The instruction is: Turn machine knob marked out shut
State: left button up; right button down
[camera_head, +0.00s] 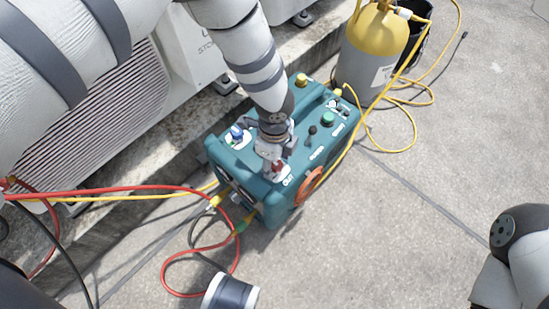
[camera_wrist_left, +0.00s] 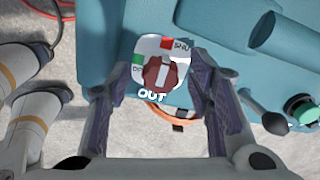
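The teal machine (camera_head: 255,205) stands on the concrete. Its red knob marked OUT (camera_wrist_left: 160,74) sits on a white dial plate, with a green mark on the left and a red SHUT mark at the upper right. The knob's pale bar stands nearly upright in the left wrist view. My left gripper (camera_head: 272,158) is over this corner of the machine and partly hides the knob in the head view. Its two fingers stand open on either side of the knob, with visible gaps to it. My right gripper is not in view.
A blue knob (camera_head: 237,133) and a green knob (camera_head: 327,119) are also on the machine. Red and yellow hoses (camera_head: 165,262) run to its left end. A yellow-topped grey cylinder (camera_head: 375,50) stands behind it. Open concrete (camera_head: 400,220) lies to the right.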

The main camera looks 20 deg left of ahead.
pick_arm(q)
notch_tip(320, 180, up, 12)
dwell(0.4)
jog(key=shift+r, duration=0.15)
